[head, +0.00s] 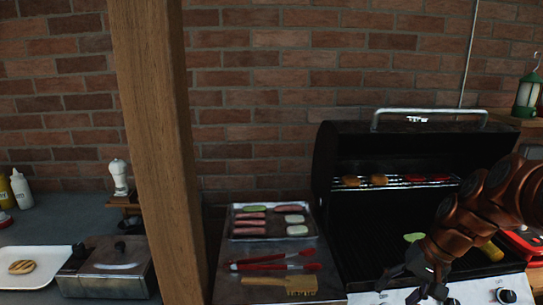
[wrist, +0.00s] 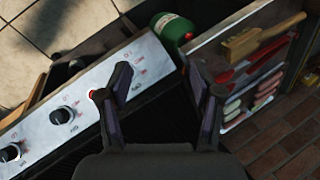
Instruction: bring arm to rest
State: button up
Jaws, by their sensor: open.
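My gripper (head: 414,289) hangs at the end of my copper-coloured arm in front of the open black grill, by its front control panel (head: 492,291) in the head view. In the wrist view my gripper (wrist: 158,78) has its two dark fingers spread wide, with nothing held between them. The grill's panel with black knobs (wrist: 62,116) lies to the left of the fingers there. Part of the grill grate (head: 372,262) is hidden behind my arm.
A side shelf left of the grill holds a food tray (head: 262,239), red tongs (head: 270,266) and a wooden brush (head: 285,284). A wooden post (head: 158,150) stands left of it. The raised grill lid (head: 340,150) is behind my gripper. A green gas bottle (wrist: 172,30) shows below.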

jog(key=s+a+n+g+h+p, duration=0.1)
jog(key=s+a+n+g+h, duration=0.15)
jog(key=s+a, duration=0.85)
jog(key=s+a+f+n+h, duration=0.1)
jog(key=s+n, duration=0.1)
jog(key=s, duration=1)
jog(key=shift+s+a+f+g+h+p, duration=0.25)
jog(key=shift+a+g+h+p, duration=0.1)
jog(key=shift+a+g+p, duration=0.1)
